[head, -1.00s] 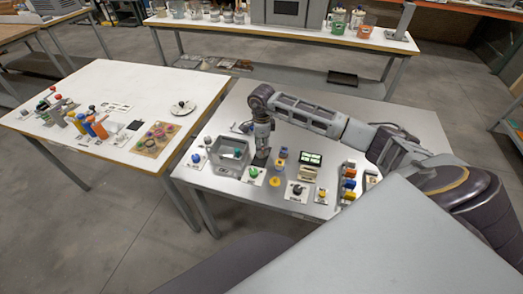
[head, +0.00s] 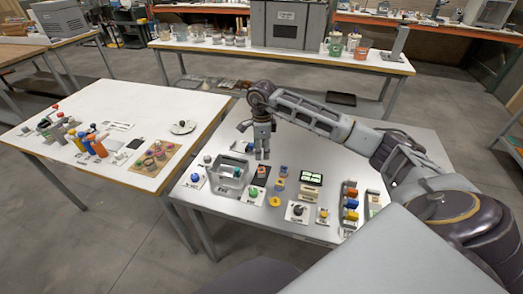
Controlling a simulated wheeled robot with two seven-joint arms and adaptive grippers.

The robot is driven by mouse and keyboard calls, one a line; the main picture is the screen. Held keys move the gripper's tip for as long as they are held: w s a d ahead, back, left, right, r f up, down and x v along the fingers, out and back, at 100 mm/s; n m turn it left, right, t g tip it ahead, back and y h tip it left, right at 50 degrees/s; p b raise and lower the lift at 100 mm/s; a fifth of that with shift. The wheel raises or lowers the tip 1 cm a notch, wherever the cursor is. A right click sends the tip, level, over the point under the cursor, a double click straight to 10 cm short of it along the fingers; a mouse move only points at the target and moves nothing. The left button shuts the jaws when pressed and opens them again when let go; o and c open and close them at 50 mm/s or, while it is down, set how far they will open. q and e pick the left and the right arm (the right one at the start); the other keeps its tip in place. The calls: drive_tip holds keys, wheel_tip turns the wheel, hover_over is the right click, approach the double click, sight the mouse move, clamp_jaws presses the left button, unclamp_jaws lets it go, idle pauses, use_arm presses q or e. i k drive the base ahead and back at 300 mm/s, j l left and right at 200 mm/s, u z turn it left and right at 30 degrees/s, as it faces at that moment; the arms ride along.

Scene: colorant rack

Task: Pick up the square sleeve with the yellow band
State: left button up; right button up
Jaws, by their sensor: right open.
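My right gripper (head: 262,155) points straight down over the grey metal table, open and with nothing visible between its fingers. It hangs above a small dark block with a red top (head: 262,171), next to a grey open tray (head: 231,172). I cannot make out for sure which piece is the square sleeve with the yellow band. Small blue and yellow pieces (head: 278,186) stand right of the gripper, with a yellow round piece (head: 274,202) in front. My left gripper is not in view.
A rack with orange, blue and yellow pieces (head: 349,203) stands on the right of the table. A black-and-green display (head: 311,178) and a black-knobbed plate (head: 298,211) lie left of it.

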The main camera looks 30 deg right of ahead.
sight(279, 186)
drive_tip(key=z, duration=1.3)
